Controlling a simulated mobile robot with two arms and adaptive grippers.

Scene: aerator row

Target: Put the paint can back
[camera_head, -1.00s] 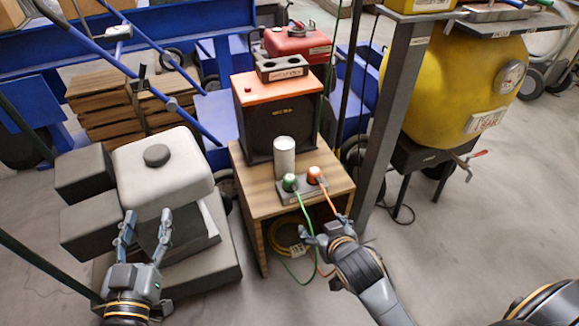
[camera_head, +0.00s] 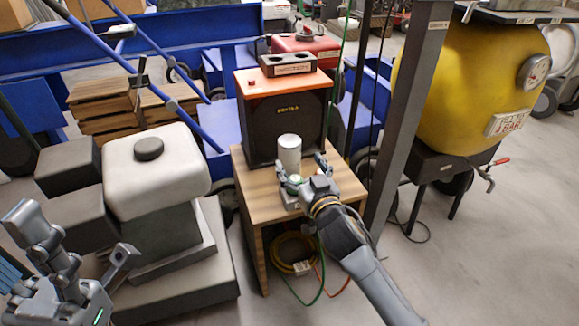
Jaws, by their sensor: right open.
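A plain pale grey cylinder (camera_head: 289,153), the only thing here that looks like the paint can, stands upright on the small wooden table (camera_head: 262,186). No label shows on it. My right gripper (camera_head: 306,172) is over the table, just in front of the cylinder and slightly right of it. Its fingers are apart with nothing between them; I cannot tell whether one touches the can. My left gripper (camera_head: 78,245) is at the lower left, fingers spread and empty, away from the table.
A black speaker-like box with an orange top (camera_head: 283,116) stands behind the cylinder. A green-capped plug (camera_head: 293,183) is partly hidden by my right gripper. A grey post (camera_head: 404,125) rises right of the table. A white-topped machine (camera_head: 158,176) stands left.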

